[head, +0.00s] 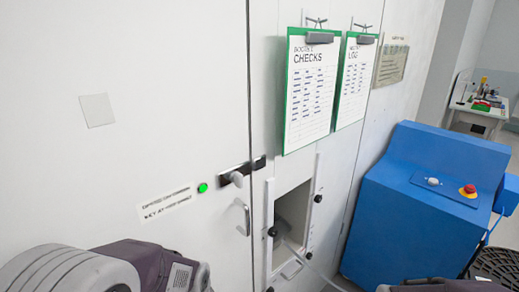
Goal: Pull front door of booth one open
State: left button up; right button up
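The white front door (120,130) fills the left of the head view and looks shut, flush along its right-hand seam. A small metal pull handle (243,217) sits near that seam. Above it, a dark and silver latch with a pale knob (237,179) lies across the seam. A green light (202,187) and a printed label (167,203) are left of the latch. My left arm shows at the lower left, short of the handle, and part of my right arm shows at the bottom right. I cannot make out either gripper's fingers.
Right of the seam is a framed hatch opening (291,212) with black knobs; a pale grey shape in its lower part is unclear. Two green clipboards (309,88) (355,80) hang above. A blue cabinet (400,220) with a red button (468,190) stands at right.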

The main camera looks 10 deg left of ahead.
aim_at(120, 119)
jog(key=i+j+u, duration=0.1)
jog(key=u, duration=1.1)
jog(key=j, duration=0.1)
